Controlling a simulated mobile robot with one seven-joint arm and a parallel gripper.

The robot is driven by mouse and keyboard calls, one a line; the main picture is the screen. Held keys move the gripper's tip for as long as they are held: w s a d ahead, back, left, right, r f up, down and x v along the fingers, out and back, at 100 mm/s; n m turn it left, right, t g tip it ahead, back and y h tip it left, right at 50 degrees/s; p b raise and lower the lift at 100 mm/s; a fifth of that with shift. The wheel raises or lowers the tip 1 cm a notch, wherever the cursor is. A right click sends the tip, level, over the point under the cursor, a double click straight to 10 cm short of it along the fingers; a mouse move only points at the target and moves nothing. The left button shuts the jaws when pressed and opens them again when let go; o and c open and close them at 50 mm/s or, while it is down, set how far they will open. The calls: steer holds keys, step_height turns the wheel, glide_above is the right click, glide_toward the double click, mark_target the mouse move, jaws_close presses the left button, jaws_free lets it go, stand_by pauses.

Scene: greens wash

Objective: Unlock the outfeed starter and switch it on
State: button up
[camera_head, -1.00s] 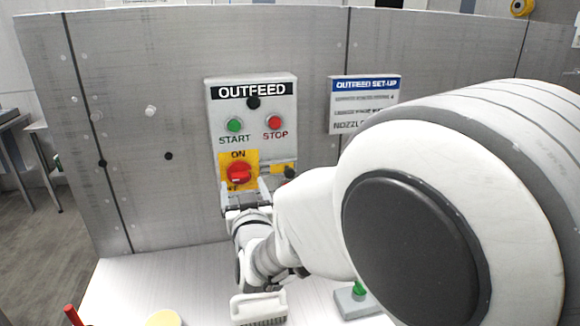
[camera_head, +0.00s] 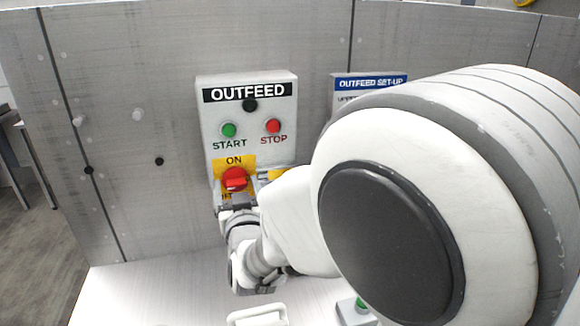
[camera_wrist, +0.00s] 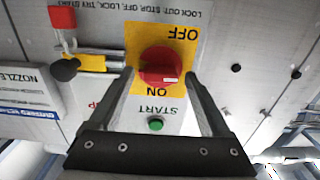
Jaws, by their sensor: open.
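The grey OUTFEED starter box (camera_head: 204,122) is on the metal wall, with a green START button (camera_head: 229,130) and a red STOP button (camera_head: 273,126). Below them is a red rotary switch (camera_head: 234,179) on a yellow ON/OFF plate; the inverted wrist view also shows the switch (camera_wrist: 160,66). My gripper (camera_wrist: 159,78) is open, its fingers on either side of the switch; I cannot tell whether they touch it. Beside the plate, a metal bar (camera_wrist: 101,51) with a black knob (camera_wrist: 65,69) lies by a yellow strip. A red padlock-like piece (camera_wrist: 62,17) is near it.
An OUTFEED SET-UP sign (camera_head: 371,83) is to the right of the box, partly behind my arm. Dark and pale studs dot the wall left of it. A white counter (camera_head: 150,285) lies below, with a white-handled item (camera_head: 258,315) and a green-topped grey block (camera_head: 352,312).

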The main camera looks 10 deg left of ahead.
steer(key=shift+c, duration=0.2)
jaws_close()
steer(key=shift+f+b, duration=0.1)
steer(key=shift+b, duration=0.35)
steer(key=m+b, duration=0.2)
steer(key=b, duration=0.1)
steer(key=m+b, duration=0.1)
steer(key=b, duration=0.1)
steer(key=shift+d+f+m+b, duration=0.15)
steer(key=shift+f+m+b, duration=0.05)
steer(key=shift+m+b, duration=0.2)
steer(key=m+b, duration=0.5)
steer(key=b, duration=0.2)
steer(key=shift+w+b, duration=0.1)
steer(key=shift+b, duration=0.2)
steer(key=m+b, duration=0.5)
steer(key=shift+d, duration=0.1)
steer(key=shift+r+m+b, duration=0.1)
steer(key=shift+m+b, duration=1.75)
steer(key=shift+m, duration=0.25)
